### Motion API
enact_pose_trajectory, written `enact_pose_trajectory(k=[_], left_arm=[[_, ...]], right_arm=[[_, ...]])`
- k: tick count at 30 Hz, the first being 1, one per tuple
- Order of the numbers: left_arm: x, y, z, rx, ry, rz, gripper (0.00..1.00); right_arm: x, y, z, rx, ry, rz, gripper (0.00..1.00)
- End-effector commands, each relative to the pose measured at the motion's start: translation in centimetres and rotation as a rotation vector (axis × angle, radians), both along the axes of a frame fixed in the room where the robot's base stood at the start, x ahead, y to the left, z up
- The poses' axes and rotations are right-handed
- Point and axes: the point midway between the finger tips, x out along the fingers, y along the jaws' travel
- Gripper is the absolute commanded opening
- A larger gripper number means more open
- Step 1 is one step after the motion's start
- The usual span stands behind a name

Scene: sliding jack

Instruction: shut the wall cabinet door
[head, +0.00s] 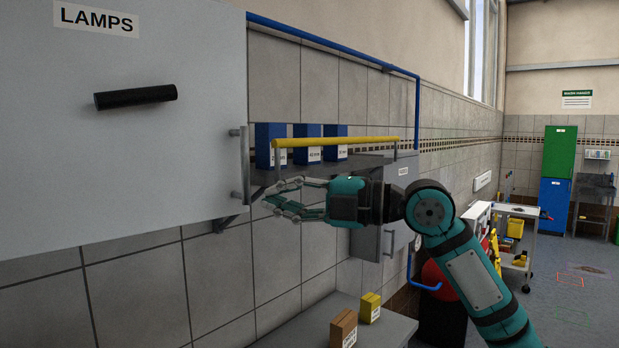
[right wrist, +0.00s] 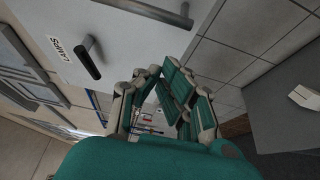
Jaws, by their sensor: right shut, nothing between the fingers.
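A large pale grey wall cabinet panel labelled LAMPS (head: 140,150) fills the left of the head view. It carries a black handle (head: 136,97) and an upright metal bar handle (head: 242,165) at its right edge. I cannot tell how far its door stands open. My right gripper (head: 272,200) is shut and empty, pointing left, just right of and below the bar handle, with no clear contact. In the right wrist view the panel (right wrist: 125,40) and its bar handle (right wrist: 160,11) lie beyond the fingers. My left gripper is out of view.
Blue boxes (head: 270,145) stand on a shelf behind a yellow rail (head: 345,141). A second grey cabinet (head: 403,230) hangs behind my gripper. Brown (head: 343,328) and yellow (head: 370,307) boxes sit on a surface below. Open floor lies at right.

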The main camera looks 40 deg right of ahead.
Motion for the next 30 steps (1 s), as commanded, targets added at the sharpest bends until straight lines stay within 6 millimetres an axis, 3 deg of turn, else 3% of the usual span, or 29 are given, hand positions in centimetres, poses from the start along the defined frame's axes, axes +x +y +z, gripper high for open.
enact_pose_trajectory(k=[1, 4, 12, 26, 30], left_arm=[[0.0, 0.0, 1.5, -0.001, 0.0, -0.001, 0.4], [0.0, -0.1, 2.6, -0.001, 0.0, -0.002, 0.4], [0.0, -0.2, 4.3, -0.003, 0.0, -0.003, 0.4], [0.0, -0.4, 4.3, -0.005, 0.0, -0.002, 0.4], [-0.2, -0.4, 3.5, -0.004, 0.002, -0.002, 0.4]], right_arm=[[0.9, 0.8, 0.8, 0.002, 0.001, 0.005, 0.0], [2.4, 1.8, 0.7, 0.002, 0.001, 0.003, 0.0], [5.6, 1.1, 0.2, 0.002, 0.003, 0.0, 0.0], [6.0, 0.9, -0.1, -0.001, -0.001, -0.002, 0.0], [5.8, 0.0, -0.3, -0.001, 0.0, -0.019, 0.0]])
